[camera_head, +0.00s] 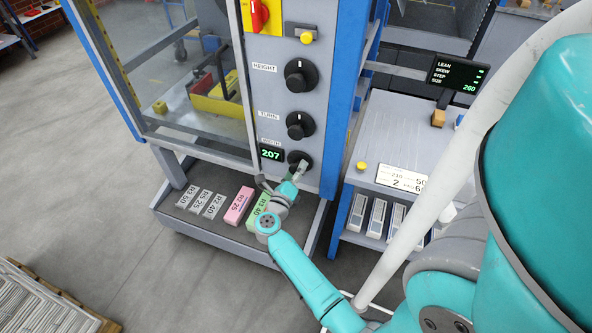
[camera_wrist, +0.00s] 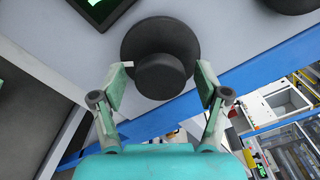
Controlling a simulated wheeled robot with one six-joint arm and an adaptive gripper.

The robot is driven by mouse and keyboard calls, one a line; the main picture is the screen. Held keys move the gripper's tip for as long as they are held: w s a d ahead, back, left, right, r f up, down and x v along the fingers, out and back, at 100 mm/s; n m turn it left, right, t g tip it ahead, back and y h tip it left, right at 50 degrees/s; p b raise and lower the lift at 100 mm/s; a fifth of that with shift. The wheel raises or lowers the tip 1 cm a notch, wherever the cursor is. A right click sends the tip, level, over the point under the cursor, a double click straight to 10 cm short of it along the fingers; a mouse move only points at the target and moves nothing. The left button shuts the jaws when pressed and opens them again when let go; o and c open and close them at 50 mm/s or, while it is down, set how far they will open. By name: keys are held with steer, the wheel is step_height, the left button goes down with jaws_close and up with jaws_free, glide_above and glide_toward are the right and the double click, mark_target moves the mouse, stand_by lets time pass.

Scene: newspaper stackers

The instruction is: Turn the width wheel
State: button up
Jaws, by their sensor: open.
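The width wheel (camera_head: 299,161) is a black round knob, the lowest of a column of knobs on the grey machine panel. It sits beside a green display (camera_head: 271,153) reading 207. In the wrist view the wheel (camera_wrist: 160,50) has a wide disc and a raised hub, straight ahead. My gripper (camera_head: 298,171) is at the wheel in the head view and partly covers it. In the wrist view my gripper (camera_wrist: 160,90) is open, with one finger on each side of the hub. I cannot tell whether either finger touches it.
The turn knob (camera_head: 300,125) and height knob (camera_head: 300,76) are above on the panel. Labelled blocks, including a green one (camera_head: 258,211) and a pink one (camera_head: 239,205), lie on the low shelf beneath. A side table (camera_head: 403,140) with a display (camera_head: 457,75) stands right.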

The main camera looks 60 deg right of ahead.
steer(key=shift+d, duration=0.2)
steer(key=c, duration=1.2)
steer(key=shift+n, duration=1.5)
steer(key=o, duration=1.2)
steer(key=shift+a, duration=0.1)
steer(key=s+a, duration=0.1)
steer(key=a, duration=1)
steer(key=shift+a, duration=0.4)
